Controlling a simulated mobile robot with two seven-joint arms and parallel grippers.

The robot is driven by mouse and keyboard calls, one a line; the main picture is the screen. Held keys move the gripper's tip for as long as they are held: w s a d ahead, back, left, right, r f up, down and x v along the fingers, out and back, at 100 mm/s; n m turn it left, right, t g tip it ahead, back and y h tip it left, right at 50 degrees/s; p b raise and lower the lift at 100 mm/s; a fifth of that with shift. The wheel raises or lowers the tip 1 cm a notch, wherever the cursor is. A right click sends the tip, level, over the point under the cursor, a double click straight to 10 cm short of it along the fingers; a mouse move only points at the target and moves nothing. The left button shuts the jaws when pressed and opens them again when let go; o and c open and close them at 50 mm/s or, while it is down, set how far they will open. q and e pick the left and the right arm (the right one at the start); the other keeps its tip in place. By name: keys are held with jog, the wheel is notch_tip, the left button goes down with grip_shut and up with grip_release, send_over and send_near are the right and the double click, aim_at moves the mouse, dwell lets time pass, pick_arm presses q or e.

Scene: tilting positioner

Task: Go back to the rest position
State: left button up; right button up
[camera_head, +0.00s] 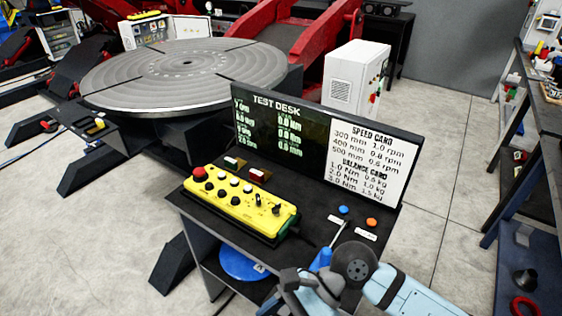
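My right arm, light blue with dark joints, comes in at the bottom right and reaches over the front right corner of the test desk (300,205). A grey end part of this arm (292,281) shows low in the picture, and I cannot make out separate fingertips. My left arm and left gripper are out of view. A yellow control box (222,205) with a red knob, several buttons and small switches lies on the desk, apart from my arm. A blue button (343,210) and an orange button (371,222) sit at the desk's right.
The desk's upright panel (265,130) carries a readout and a white speed and balance card (367,155). Behind it stands the large round grey turntable (150,75), with red frames and a white cabinet (355,75). A blue round seat (240,264) is under the desk.

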jog(key=w+r+m+t+y, duration=0.3)
jog(key=r+m+t+y, duration=0.4)
jog(key=m+y, duration=0.7)
jog(key=w+d+f+m+t+h, duration=0.2)
jog(key=w+d+m+t+h, duration=0.15)
jog(key=m+t, duration=0.45)
jog(key=w+d+f+m+t+h, duration=0.2)
jog(key=m+t+h, duration=0.25)
jog(key=m, duration=0.75)
jog(key=d+f+m+t+h, duration=0.3)
jog(key=d+f+m+h, duration=0.6)
jog(key=m, duration=0.5)
jog(key=s+d+f+m+g+h, duration=0.2)
jog(key=s+f+m+g, duration=0.1)
jog(key=f, duration=0.4)
jog(key=s+d+f+m+g+h+p, duration=0.1)
jog(key=s+d+f+m+g+h, duration=0.1)
jog(key=s+f+m, duration=0.4)
jog(key=shift+s+d+f+m+g, duration=0.25)
jog(key=shift+d+f+m+g, duration=0.25)
jog(key=shift+d+f, duration=0.4)
